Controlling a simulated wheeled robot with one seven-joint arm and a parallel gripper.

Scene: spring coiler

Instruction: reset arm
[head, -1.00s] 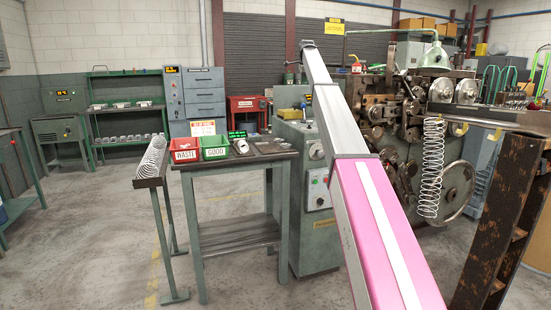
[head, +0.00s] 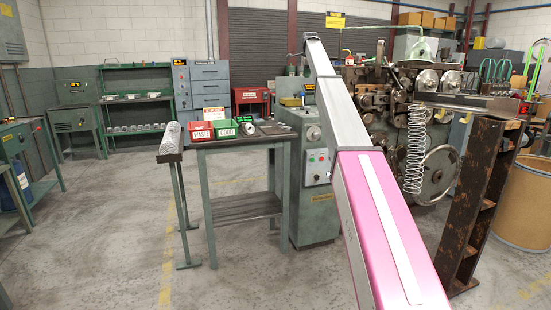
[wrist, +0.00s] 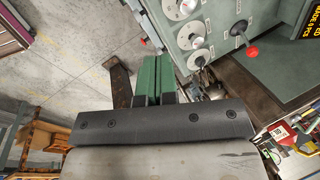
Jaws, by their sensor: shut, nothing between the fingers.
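My arm runs up the middle of the head view, with a pink link in front and a grey link beyond it. In the head view my gripper is small at the far end, and its fingers cannot be made out. In the wrist view my gripper (wrist: 152,78) is shut and empty, its fingers close together above a dark bar with screws. It hangs beside a grey-green control panel (wrist: 190,30) with dials and a red-knobbed lever. The panel belongs to the green machine cabinet (head: 316,200), behind the arm in the head view.
A table (head: 243,204) holds a red WASTE bin (head: 200,133) and a green GOOD bin (head: 226,130). A spring (head: 172,136) lies on a narrow stand. Another spring (head: 414,150) hangs by the coiling machine. A rusty frame (head: 478,205) and a barrel (head: 525,205) stand right. Floor at left is open.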

